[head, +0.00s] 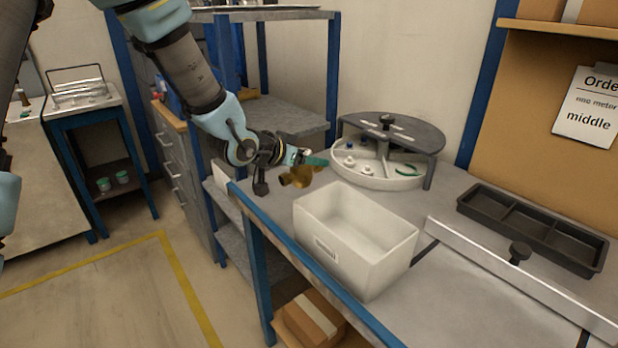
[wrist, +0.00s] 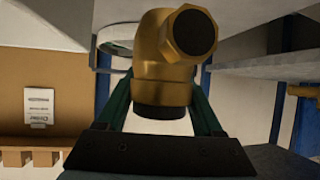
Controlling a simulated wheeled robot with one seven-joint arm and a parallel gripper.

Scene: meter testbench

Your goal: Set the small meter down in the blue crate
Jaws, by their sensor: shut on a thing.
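My gripper (head: 312,161) is shut on a small brass meter (head: 298,177), held near the bench's left edge, behind the white crate. In the wrist view the brass meter (wrist: 163,60) fills the space between the two green fingers, its dark-faced hexagonal end towards the upper right. In the head view the meter is small and partly hidden by my gripper. A blue object (head: 172,98) shows behind my arm, on top of the drawer cabinet; my arm hides most of it and I cannot tell if it is the blue crate.
An empty-looking white crate (head: 385,254) stands at the bench's front edge. Behind it is a round divided tray (head: 372,182) with small parts under a dark half-round top (head: 420,132). A black three-part tray (head: 530,232) lies at right. Grey shelves (head: 285,118) stand beside my gripper.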

